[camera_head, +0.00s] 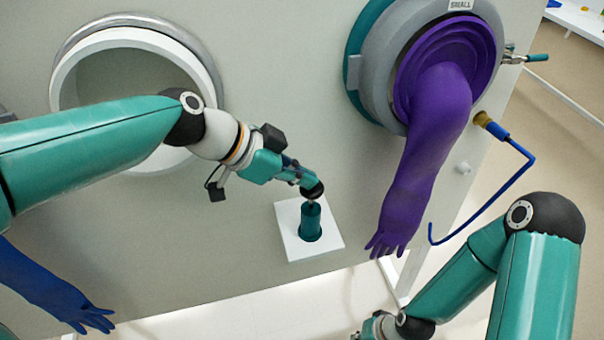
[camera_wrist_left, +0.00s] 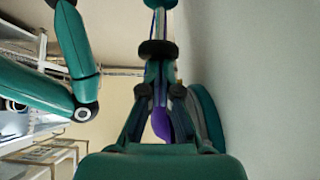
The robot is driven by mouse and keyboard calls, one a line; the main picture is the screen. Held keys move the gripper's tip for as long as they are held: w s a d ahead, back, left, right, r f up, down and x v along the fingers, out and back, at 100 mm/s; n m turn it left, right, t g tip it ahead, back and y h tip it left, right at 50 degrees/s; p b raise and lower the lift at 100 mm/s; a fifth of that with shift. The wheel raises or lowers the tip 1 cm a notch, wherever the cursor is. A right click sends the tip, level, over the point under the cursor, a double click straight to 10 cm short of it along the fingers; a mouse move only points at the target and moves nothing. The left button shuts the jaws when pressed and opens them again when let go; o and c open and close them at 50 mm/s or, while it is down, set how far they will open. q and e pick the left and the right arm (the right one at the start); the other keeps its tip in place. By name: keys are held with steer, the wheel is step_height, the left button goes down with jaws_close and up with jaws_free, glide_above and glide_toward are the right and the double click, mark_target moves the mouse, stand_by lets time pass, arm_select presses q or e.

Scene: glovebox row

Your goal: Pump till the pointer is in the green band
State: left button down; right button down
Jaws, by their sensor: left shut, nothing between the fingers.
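The pump is a teal cylinder (camera_head: 310,225) on a white square plate (camera_head: 291,241) fixed to the grey panel. A black knob (camera_head: 314,191) tops its short rod. My left gripper (camera_head: 306,184) is shut and empty, with its fingertips at the knob, seemingly touching it. The left wrist view shows the black knob (camera_wrist_left: 158,49) just beyond the closed fingers, with the teal cylinder (camera_wrist_left: 160,4) behind it. No gauge, pointer or green band shows in either view. My right gripper (camera_head: 376,327) is only partly in view at the bottom edge, and its jaws cannot be made out.
A purple glove (camera_head: 428,160) hangs from a round port right of the pump. A blue glove (camera_head: 60,295) hangs at the lower left. An open round port (camera_head: 62,72) is behind my left arm. A bent blue rod (camera_head: 487,203) sticks out at the right. The panel around the pump is bare.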

mark_target(303, 193)
arm_select(q)
step_height(303, 193, down, 5)
steer(key=b, duration=0.5)
steer(key=shift+s+r, duration=0.1)
steer(key=shift+s, duration=0.05)
steer(key=shift+r, duration=0.45)
step_height(303, 193, up, 3)
steer(key=shift+r+p, duration=0.1)
steer(key=shift+p, duration=0.95)
steer(key=v, duration=1)
steer(key=shift+r+b, duration=0.25)
steer(key=shift+b, duration=0.15)
stand_by(0.5)
